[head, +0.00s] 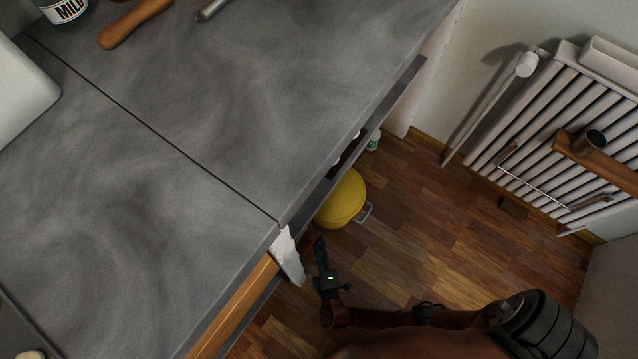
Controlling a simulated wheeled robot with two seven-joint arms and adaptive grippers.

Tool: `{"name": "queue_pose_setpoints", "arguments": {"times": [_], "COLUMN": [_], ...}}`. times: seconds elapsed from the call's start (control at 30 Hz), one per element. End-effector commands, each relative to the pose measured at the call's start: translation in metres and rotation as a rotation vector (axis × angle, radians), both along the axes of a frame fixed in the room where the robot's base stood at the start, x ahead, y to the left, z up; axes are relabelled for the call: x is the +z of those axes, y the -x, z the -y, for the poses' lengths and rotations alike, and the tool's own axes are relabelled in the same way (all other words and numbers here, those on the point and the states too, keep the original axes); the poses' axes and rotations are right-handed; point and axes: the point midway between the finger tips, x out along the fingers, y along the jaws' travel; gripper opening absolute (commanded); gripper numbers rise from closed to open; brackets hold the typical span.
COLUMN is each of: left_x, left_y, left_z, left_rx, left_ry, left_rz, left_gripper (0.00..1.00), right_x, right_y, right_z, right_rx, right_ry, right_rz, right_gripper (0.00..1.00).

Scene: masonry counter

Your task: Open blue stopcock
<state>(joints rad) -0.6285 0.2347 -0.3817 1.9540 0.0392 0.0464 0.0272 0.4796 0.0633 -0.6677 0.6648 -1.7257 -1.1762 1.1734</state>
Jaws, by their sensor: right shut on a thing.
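My right gripper (319,246) reaches in from the lower right, low beside the front edge of the counter, near the white broken masonry end. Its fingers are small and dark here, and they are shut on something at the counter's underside. The blue stopcock itself cannot be made out; the counter edge and the fingers hide that spot. A small reddish part (306,243) shows just left of the fingers. My left gripper is not in view.
The grey counter (200,120) overhangs the work spot. A radiator (560,130) is on the right wall. The wooden floor (440,220) between is mostly clear.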

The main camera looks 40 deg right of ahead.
Motion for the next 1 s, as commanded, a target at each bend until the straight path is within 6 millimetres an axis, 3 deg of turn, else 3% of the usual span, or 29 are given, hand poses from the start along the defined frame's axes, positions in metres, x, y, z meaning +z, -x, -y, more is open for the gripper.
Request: {"name": "queue_pose_setpoints", "arguments": {"times": [0.67, 0.7, 0.9, 1.0], "left_x": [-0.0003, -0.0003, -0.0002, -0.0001], "left_y": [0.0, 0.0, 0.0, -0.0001], "left_z": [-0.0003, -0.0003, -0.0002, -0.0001], "left_rx": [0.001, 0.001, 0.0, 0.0], "left_ry": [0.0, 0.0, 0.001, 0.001], "left_rz": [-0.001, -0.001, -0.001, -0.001], "left_gripper": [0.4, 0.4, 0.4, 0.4], "right_x": [-0.0003, -0.0003, -0.0005, -0.0004], "right_y": [0.0, 0.0001, 0.0001, 0.0001], "right_z": [-0.0003, -0.0002, -0.0001, 0.0], "right_rx": [0.0, 0.0, 0.0, -0.001], "right_ry": [0.047, 0.047, 0.047, 0.047], "right_rz": [0.017, 0.017, 0.017, 0.017], "right_gripper": [0.12, 0.39, 0.53, 0.55]}}
